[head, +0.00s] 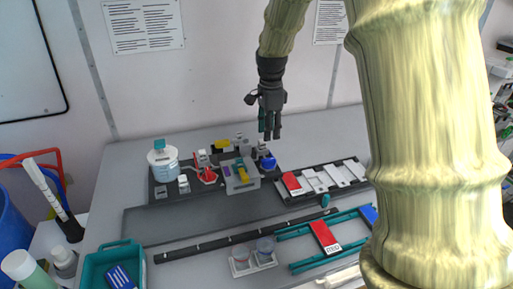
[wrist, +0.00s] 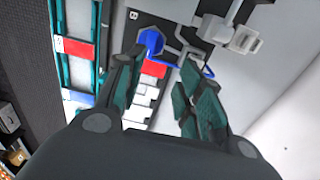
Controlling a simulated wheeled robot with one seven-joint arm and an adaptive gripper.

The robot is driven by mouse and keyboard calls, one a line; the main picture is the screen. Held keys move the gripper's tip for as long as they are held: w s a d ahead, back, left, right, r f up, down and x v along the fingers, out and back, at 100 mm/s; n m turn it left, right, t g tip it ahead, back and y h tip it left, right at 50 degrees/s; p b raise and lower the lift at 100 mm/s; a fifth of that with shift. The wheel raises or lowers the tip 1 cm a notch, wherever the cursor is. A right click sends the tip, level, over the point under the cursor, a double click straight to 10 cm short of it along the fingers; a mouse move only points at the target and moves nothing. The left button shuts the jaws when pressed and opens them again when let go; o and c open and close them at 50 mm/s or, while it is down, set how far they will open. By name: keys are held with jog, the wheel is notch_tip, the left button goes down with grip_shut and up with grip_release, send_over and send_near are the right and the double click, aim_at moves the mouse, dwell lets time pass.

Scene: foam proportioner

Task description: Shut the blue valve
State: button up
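The blue valve (head: 268,162) sits at the right end of the dark equipment board, as a small round blue handle. In the wrist view the blue valve (wrist: 151,42) shows a rounded blue knob with a blue strip running down to the right. My gripper (head: 270,132) hangs above the valve, pointing down, with a visible gap to it in the head view. In the wrist view my gripper (wrist: 163,66) has its two green-padded fingers apart, with nothing between them. The knob lies just beyond the left fingertip.
A grey block with a yellow handle (head: 241,174) stands left of the valve, beside red fittings (head: 207,174) and a white tank (head: 163,164). A rack with red and white labels (head: 320,181) lies to the right. The wall is behind; the air around my gripper is clear.

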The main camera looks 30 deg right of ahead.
jog(key=p, duration=0.3)
send_over(270, 159)
jog(key=s, duration=0.3)
notch_tip(270, 159, down, 5)
jog(key=shift+w+d+r, duration=0.1)
jog(key=shift+w, duration=0.05)
jog(key=w+f, duration=0.4)
jog(key=f, duration=0.1)
jog(key=shift+w+f+p, duration=0.1)
jog(key=shift+w+p, duration=0.05)
jog(key=shift+p, duration=0.25)
jog(key=shift+s, duration=0.25)
jog(key=shift+s+r, duration=0.3)
jog(key=shift+s, duration=0.3)
jog(key=shift+s+r, duration=0.25)
jog(key=shift+s, duration=0.3)
jog(key=shift+w+f, duration=0.55)
jog(key=shift+w, duration=0.3)
grip_shut()
jog(key=shift+s+r, duration=0.15)
jog(key=shift+s, duration=0.05)
